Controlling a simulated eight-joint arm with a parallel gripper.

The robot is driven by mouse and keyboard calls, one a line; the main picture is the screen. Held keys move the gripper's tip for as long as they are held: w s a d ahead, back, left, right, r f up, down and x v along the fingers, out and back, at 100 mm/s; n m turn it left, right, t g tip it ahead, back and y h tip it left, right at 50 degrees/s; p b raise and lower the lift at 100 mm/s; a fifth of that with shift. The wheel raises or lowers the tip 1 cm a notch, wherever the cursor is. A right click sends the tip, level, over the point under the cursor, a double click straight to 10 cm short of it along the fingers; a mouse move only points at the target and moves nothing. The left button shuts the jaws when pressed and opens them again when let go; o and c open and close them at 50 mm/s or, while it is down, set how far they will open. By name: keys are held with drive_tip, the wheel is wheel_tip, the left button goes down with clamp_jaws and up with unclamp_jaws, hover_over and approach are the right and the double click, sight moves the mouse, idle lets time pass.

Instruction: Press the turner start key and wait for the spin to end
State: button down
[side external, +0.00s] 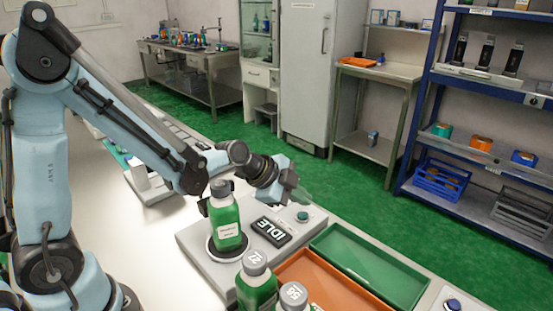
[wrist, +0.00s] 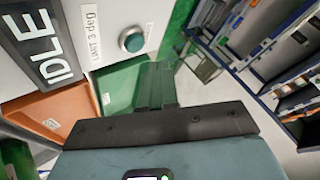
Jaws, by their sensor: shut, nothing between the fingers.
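The turner (side external: 200,245) is a light grey box on the bench. A green bottle (side external: 228,220) with a grey cap and white label stands upright on its round plate. Its display (side external: 271,230) reads IDLE, also in the wrist view (wrist: 40,45). The start key (side external: 303,216) is a round teal button right of the display; it shows in the wrist view (wrist: 132,39) too. My gripper (side external: 303,195) is shut and empty, above the turner near the key. In the wrist view its fingertips (wrist: 157,66) appear just below and right of the key, apart from it in the picture.
A green tray (side external: 370,262) and an orange tray (side external: 310,275) lie right of the turner. Two more capped green bottles (side external: 257,285) (side external: 292,296) stand in front. A blue button (side external: 452,304) sits at the lower right. A blue shelf rack (side external: 425,110) stands across the floor.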

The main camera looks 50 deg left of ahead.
sight(299, 216)
drive_tip(key=shift+f, duration=0.6)
drive_tip(key=shift+f, duration=0.15)
idle(1.6)
drive_tip(key=shift+f, duration=0.25)
drive_tip(key=shift+f, duration=0.6)
idle(1.2)
drive_tip(key=shift+s+r, duration=0.2)
drive_tip(key=shift+r, duration=0.35)
drive_tip(key=shift+r, duration=2.55)
